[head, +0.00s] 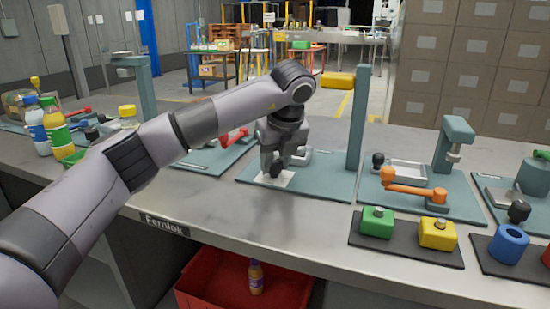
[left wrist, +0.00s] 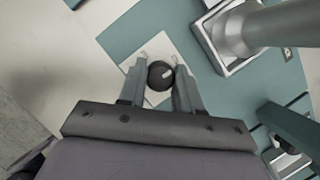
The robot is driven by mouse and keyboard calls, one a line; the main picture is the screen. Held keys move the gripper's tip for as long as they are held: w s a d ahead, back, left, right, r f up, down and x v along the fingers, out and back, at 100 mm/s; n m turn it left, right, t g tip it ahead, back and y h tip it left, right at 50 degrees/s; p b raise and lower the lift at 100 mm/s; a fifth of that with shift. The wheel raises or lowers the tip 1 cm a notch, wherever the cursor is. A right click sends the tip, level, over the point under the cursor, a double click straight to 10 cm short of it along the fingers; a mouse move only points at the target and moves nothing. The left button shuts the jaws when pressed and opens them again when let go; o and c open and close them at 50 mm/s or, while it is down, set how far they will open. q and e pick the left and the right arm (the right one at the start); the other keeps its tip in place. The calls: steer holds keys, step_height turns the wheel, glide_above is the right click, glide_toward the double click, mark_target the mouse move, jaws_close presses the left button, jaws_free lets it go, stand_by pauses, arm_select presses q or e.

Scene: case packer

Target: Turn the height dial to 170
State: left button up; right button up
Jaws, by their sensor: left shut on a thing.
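The height dial is a round black knob (left wrist: 160,75) with a pale pointer mark, seen in the left wrist view. It sits on a white plate (head: 282,181) fixed to a teal base (head: 312,184). My left gripper (head: 276,171) reaches down over this plate in the head view. In the left wrist view its fingers (left wrist: 161,65) are on either side of the knob and closed on it. The gripper hides most of the knob in the head view. I cannot read any scale numbers. My right gripper is not in view.
A teal post (head: 358,118) with a yellow block (head: 338,80) rises right of my left gripper. Right of it is a station with an orange lever (head: 415,190). Green (head: 377,222) and yellow (head: 438,233) blocks stand in front. Bottles (head: 54,127) are far left.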

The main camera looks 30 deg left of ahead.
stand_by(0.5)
arm_select(q)
steer(key=o, duration=0.9)
steer(key=shift+o, duration=0.7)
steer(key=shift+r, duration=0.1)
steer(key=shift+d+r, duration=0.15)
steer(key=shift+r, duration=0.2)
steer(key=p+v, duration=0.1)
steer(key=v, duration=0.5)
